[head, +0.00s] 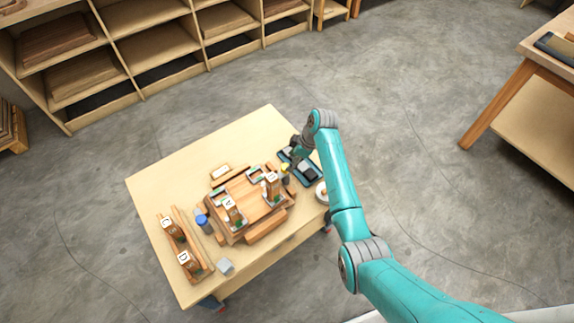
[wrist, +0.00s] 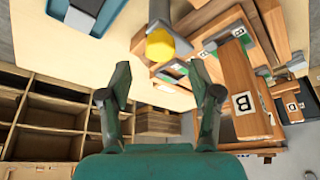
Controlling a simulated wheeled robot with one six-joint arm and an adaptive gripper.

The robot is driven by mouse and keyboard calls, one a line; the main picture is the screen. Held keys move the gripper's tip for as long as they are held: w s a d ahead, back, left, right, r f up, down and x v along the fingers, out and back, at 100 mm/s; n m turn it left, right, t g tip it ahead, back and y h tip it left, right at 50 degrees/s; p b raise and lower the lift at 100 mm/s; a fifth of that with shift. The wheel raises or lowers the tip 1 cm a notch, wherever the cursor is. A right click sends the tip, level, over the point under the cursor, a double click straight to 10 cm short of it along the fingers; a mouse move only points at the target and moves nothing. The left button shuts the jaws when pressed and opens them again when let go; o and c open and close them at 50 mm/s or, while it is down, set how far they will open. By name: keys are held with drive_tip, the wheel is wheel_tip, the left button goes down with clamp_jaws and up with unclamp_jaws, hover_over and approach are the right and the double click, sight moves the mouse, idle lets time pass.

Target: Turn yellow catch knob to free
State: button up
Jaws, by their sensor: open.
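The yellow catch knob (wrist: 162,46) shows at the top middle of the wrist view, on the end of a grey shaft. In the head view the yellow knob (head: 285,167) is a small spot at the right side of the wooden fixture (head: 240,190). My gripper (wrist: 160,72) is open, with its two fingers spread to the left and right below the knob in the picture. Nothing is between the fingers, and they appear apart from the knob. In the head view my gripper (head: 296,152) is above the table's right side, partly hidden by my arm.
A block marked B (wrist: 243,103) stands right of my gripper. A dark tray (head: 308,172) and white round item (head: 322,192) lie at the table's (head: 155,187) right edge. Blocks marked C (head: 168,228) and D (head: 187,262) and a blue-capped jar (head: 202,222) stand left.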

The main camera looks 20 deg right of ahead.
sight(281, 173)
drive_tip(key=shift+x, duration=2.45)
drive_tip(key=c, duration=1.1)
